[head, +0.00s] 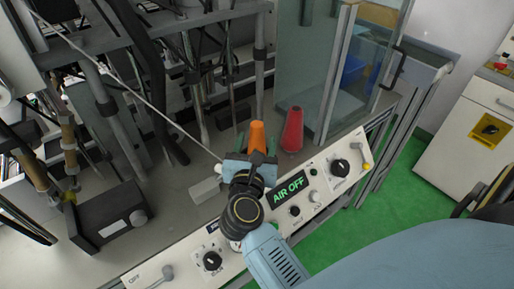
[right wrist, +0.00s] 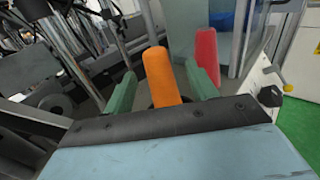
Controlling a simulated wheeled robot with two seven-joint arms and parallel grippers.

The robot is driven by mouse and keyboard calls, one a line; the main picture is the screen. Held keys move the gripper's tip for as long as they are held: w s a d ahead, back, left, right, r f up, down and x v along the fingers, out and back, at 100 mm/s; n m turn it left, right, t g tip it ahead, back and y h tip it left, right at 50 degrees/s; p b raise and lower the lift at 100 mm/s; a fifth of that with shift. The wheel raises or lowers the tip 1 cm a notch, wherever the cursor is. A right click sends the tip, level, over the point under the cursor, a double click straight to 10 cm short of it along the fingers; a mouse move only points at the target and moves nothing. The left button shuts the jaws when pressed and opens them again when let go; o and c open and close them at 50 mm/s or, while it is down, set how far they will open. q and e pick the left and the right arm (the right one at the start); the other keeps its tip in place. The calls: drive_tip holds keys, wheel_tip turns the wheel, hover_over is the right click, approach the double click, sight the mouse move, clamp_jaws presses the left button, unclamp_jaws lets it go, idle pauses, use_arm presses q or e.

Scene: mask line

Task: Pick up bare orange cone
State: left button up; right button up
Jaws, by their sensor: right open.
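The bare orange cone (head: 257,137) stands upright on the grey machine bench in the head view, its lower part hidden by my right gripper. In the right wrist view the orange cone (right wrist: 161,76) shows between the two green fingers. My right gripper (head: 257,146) is open, with one finger on each side of the cone. A gap shows between the cone and each finger (right wrist: 162,82). A red cone (head: 292,130) stands just right of the orange one; it also shows in the right wrist view (right wrist: 207,58). My left gripper is not in view.
A control panel (head: 325,178) with knobs and an "AIR OFF" display runs along the bench's front edge. A glass guard (head: 318,70) stands behind the red cone. Machine posts and a black box (head: 108,215) are at left. A small light block (head: 205,190) lies left of the gripper.

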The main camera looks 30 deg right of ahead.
sight(256, 134)
drive_tip(key=x, duration=0.5)
drive_tip(key=shift+a+r+p, duration=0.15)
drive_tip(key=shift+p, duration=0.2)
clamp_jaws()
